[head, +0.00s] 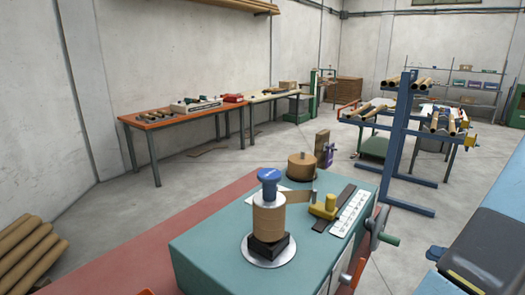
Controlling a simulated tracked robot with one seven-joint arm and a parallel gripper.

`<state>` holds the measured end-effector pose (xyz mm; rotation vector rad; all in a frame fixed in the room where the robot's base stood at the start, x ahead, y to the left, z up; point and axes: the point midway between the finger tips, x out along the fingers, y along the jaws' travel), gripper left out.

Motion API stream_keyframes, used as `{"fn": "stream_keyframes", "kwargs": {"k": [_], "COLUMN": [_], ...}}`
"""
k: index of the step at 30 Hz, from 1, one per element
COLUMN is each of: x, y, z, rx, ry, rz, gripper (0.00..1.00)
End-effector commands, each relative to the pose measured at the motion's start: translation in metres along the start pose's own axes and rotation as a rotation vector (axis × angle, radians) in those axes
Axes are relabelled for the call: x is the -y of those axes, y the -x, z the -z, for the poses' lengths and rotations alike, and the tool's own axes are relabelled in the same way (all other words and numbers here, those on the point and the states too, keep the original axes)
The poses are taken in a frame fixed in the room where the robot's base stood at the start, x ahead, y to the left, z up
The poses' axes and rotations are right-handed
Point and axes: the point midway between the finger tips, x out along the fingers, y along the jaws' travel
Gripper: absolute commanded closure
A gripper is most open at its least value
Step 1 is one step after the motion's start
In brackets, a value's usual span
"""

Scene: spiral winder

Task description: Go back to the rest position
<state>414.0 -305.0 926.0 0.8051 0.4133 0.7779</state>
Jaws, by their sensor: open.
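The teal winder bench (215,245) stands in the front middle. On it, a brown cardboard winding (268,218) stands upright with a blue knob (269,175) on top and a black block (268,248) on a silver disc (246,255) below. A brown strip (298,196) runs from the winding to the right. Behind it is a flat brown roll (301,166). A yellow block (324,207) sits right of the strip. I cannot make out my gripper in the head view.
A white scale (352,213) and dark strip (334,210) lie on the bench. A handwheel (377,229) juts from its right side. A blue rack (397,140) with tubes stands behind right. An orange table (165,117) stands back left; tubes (28,250) lie front left.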

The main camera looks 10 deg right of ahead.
Motion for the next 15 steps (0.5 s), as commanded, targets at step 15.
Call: {"fn": "stream_keyframes", "kwargs": {"k": [15], "x": [-0.091], "y": [-0.106], "z": [-0.017], "rx": [-0.59], "ry": [0.563], "rz": [-0.129], "gripper": [0.48]}}
